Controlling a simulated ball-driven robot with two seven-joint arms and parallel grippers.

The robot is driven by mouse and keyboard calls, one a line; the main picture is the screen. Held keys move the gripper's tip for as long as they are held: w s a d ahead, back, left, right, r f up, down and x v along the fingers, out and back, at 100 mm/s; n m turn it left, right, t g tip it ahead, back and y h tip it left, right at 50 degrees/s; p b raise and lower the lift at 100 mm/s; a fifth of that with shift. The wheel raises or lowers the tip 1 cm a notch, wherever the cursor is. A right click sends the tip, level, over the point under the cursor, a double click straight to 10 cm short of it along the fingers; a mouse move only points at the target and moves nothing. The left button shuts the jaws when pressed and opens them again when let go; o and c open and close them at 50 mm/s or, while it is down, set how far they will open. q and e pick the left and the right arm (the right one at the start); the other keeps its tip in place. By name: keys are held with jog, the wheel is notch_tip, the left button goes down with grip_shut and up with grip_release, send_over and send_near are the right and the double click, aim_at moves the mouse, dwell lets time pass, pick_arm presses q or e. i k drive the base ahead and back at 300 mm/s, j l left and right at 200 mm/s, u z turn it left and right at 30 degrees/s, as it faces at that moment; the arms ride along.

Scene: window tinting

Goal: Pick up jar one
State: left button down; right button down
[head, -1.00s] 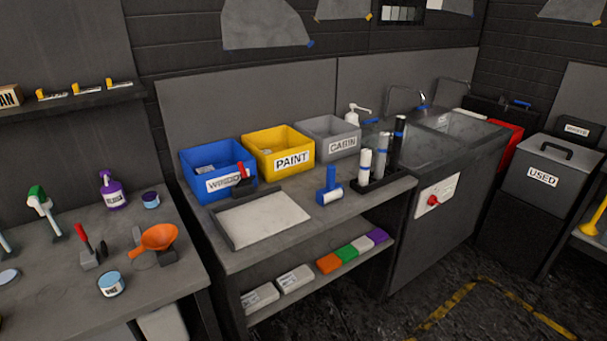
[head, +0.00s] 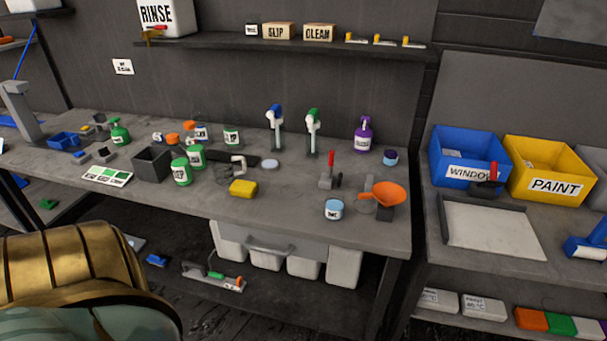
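A small white jar (head: 334,210) with a light blue lid stands upright near the front right of the long workbench; its short label may read "ONE", but it is too small to be sure. Neither of my grippers is in view.
An orange funnel (head: 383,193) on a stand and a red-handled tool (head: 328,170) stand close to the white jar. A yellow sponge (head: 243,188) lies left of it. Several bottles crowd the bench's left half. A shelf (head: 220,41) hangs above.

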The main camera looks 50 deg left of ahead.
aim_at(335, 204)
jog(key=u, duration=1.25)
